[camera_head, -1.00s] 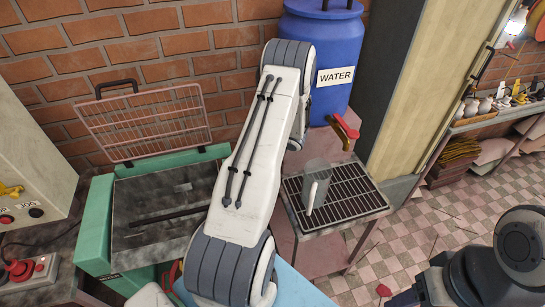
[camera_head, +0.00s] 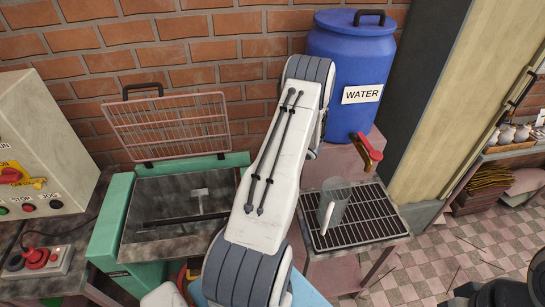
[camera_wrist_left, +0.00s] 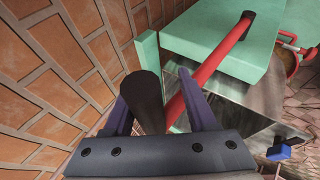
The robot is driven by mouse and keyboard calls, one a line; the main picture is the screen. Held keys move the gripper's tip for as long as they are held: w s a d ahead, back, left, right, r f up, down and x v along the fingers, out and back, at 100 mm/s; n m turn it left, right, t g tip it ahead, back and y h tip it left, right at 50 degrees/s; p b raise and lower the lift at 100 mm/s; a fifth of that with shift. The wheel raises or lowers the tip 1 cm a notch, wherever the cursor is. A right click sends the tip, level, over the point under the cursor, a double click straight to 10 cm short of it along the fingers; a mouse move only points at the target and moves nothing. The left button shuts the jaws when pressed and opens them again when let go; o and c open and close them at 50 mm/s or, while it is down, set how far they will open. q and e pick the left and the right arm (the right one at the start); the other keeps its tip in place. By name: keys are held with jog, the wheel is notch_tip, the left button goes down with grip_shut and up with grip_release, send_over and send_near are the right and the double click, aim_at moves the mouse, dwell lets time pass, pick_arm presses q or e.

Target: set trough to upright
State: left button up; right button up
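The trough (camera_head: 155,192) is the grey metal basin in the green machine frame (camera_head: 113,215), left of centre in the head view. Its open top faces up toward the camera, with a dark bar and a pale T-shaped part inside. Its exact tilt is hard to tell. My left arm covers its right side and hides the left gripper there. In the left wrist view my left gripper (camera_wrist_left: 158,100) is open, with a black cylindrical grip (camera_wrist_left: 145,98) between its fingers and close to the left finger. A red bar (camera_wrist_left: 205,68) passes beside it.
A wire grid lid (camera_head: 170,127) stands open against the brick wall. A blue water barrel (camera_head: 350,65) and a clear jug (camera_head: 334,203) on a black grate (camera_head: 360,222) are right of my arm. A control box (camera_head: 40,150) stands at the left.

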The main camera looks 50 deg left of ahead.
pick_arm(q)
jog(key=shift+a+r, duration=0.1)
jog(key=shift+r, duration=0.1)
jog(key=shift+w+r, duration=0.1)
jog(key=b+v, duration=0.2)
jog(key=v, duration=0.8)
jog(key=shift+d, duration=0.25)
